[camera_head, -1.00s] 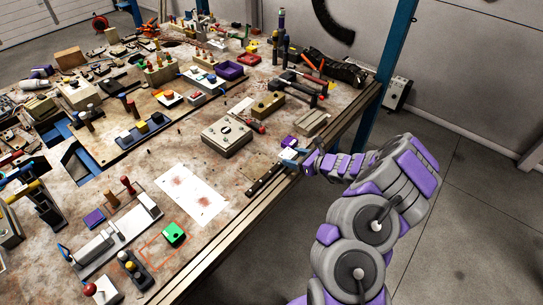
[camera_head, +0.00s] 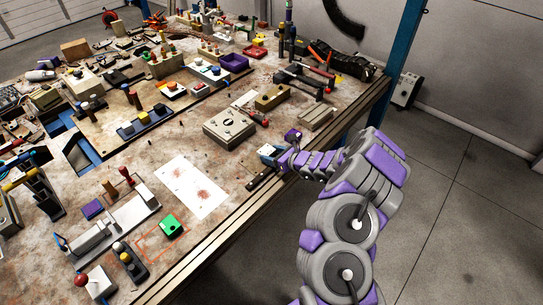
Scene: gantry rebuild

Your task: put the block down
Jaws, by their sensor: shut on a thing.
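My gripper (camera_head: 276,154) is at the front right edge of the workbench, with my arm reaching in from the right. It is shut on a small block (camera_head: 267,151), which looks blue and pale at its tip. The block is partly hidden by the gripper and too small to make out fully. I cannot tell whether it touches the bench. A green block (camera_head: 171,225) rests on the bench at the lower left, inside or beside a thin red-orange outline (camera_head: 150,247).
The workbench (camera_head: 215,222) is crowded at the back and left. A pale box with a knob (camera_head: 229,128) stands just behind my gripper. A stained white sheet (camera_head: 192,190) lies flat to its left. A dark bar (camera_head: 262,179) lies along the front edge.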

